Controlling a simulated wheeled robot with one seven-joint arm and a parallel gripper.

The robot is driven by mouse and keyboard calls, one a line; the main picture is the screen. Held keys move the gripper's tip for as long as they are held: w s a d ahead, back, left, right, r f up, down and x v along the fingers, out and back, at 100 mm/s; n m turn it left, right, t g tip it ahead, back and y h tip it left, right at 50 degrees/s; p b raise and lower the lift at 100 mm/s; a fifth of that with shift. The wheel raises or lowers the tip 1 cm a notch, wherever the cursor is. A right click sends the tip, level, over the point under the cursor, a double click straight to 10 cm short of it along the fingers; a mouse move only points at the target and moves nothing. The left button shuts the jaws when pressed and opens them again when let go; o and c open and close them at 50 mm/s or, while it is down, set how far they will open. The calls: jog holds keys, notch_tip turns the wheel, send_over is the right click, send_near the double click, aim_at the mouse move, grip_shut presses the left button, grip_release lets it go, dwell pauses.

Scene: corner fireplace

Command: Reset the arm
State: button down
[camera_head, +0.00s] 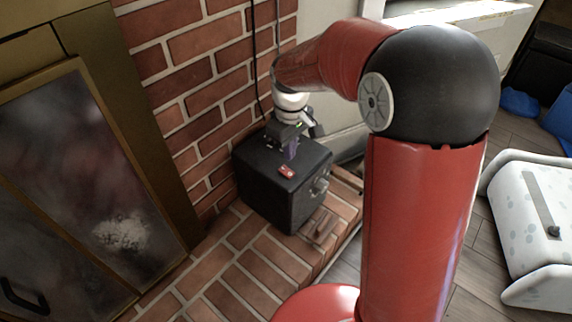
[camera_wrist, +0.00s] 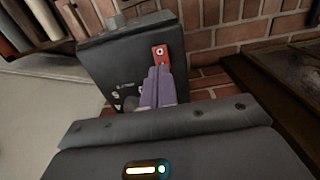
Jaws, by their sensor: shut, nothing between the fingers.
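My gripper (camera_head: 291,150) is at the end of my red arm, just above the top of a black box (camera_head: 262,180) on the brick hearth. Its purple fingers also show in the wrist view (camera_wrist: 159,86), shut with nothing between them. A small red object (camera_head: 287,172) lies on top of the box, close to the fingertips. It also shows in the wrist view (camera_wrist: 160,53), just beyond the fingers. I cannot tell whether the fingers touch the box.
A brick wall (camera_head: 195,75) stands behind the box. A glass-fronted fireplace door (camera_head: 85,190) with a brass-coloured frame is at the left. A small brown piece (camera_head: 322,225) lies on the hearth before the box. A white spotted object (camera_head: 535,225) stands on the floor at the right.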

jog(key=shift+r, duration=0.45)
jog(key=s+d+r+m+t, duration=0.2)
jog(key=s+d+r+m, duration=0.1)
jog(key=s, duration=0.4)
jog(key=s+d+r+m+t, duration=0.1)
jog(key=s+d+r+m, duration=0.2)
jog(key=s, duration=0.4)
jog(key=s+d+r+m+t, duration=0.2)
jog(key=s+d+r+m, duration=0.1)
jog(key=s, duration=0.4)
jog(key=shift+s+d+r+t, duration=0.2)
jog(key=shift+d+r+t, duration=0.1)
jog(key=shift+d+r, duration=0.2)
jog(key=shift+a, duration=0.15)
